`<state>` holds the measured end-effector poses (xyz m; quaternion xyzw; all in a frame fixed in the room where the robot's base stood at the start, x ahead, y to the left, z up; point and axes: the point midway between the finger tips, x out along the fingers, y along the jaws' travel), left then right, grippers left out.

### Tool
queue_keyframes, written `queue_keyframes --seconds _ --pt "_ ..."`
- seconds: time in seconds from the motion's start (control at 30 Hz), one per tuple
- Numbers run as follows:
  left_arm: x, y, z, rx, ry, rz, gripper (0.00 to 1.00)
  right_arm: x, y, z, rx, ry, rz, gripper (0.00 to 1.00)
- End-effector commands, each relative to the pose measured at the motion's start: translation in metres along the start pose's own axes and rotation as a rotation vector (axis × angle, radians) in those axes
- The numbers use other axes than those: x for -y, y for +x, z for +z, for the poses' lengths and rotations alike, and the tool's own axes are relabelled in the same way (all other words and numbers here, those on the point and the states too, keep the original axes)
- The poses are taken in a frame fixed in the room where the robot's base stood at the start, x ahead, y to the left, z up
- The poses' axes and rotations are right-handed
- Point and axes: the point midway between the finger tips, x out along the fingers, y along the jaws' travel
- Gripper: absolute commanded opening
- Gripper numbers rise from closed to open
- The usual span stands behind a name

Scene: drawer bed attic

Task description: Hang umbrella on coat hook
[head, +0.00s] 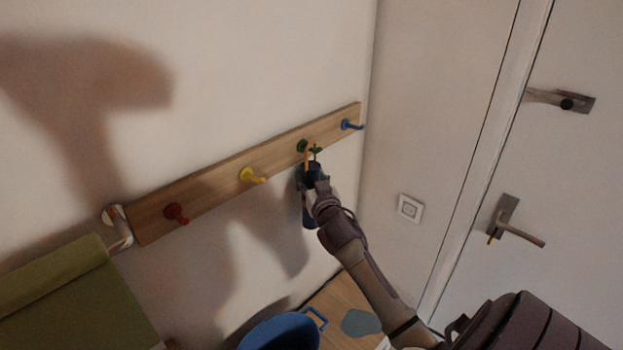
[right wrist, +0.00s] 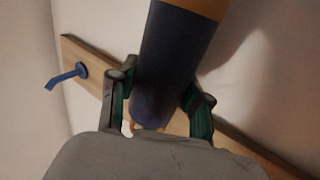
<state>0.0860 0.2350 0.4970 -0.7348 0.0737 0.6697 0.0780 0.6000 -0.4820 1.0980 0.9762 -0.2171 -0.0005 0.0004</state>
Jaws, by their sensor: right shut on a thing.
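A wooden coat rack (head: 215,183) runs along the wall with a red hook (head: 175,213), a yellow hook (head: 251,175), a green hook (head: 302,146) and a blue hook (head: 351,125). My right gripper (head: 312,178) is at the green hook, shut on the dark blue umbrella (right wrist: 175,55). The umbrella hangs down below the gripper, and a thin orange-tan part (head: 307,156) rises above it beside the green hook. I cannot tell whether that part is around the hook or only in front of it. In the right wrist view the fingers (right wrist: 158,100) flank the umbrella. My left gripper is out of view.
A blue bucket (head: 285,333) stands on the floor below. An olive-green padded piece (head: 75,300) is at the lower left, near a pale rail (head: 118,228). A door with a handle (head: 515,228) and a wall switch (head: 410,208) are to the right.

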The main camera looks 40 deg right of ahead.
Motion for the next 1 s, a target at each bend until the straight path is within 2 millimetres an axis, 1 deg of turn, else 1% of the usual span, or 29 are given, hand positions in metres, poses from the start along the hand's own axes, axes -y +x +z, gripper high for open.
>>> queue_keyframes --seconds 0.3,0.33,0.5,0.83,0.93,1.0 --pt "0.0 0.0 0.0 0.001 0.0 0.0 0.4 0.0 0.0 -0.001 -0.002 0.0 0.0 0.0" --pt "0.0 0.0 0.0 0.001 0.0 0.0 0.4 0.0 0.0 -0.001 -0.002 0.0 0.0 0.5" --pt "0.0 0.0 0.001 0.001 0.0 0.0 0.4 0.0 0.0 -0.001 -0.001 0.0 0.0 0.78" --pt "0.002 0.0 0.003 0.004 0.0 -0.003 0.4 0.0 -0.002 0.001 0.002 0.0 0.0 0.78" --pt "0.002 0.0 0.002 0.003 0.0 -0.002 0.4 0.001 -0.01 0.002 0.002 0.001 -0.001 0.78" --pt "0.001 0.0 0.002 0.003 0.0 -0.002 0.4 0.0 -0.02 0.002 0.003 0.003 -0.001 0.78"
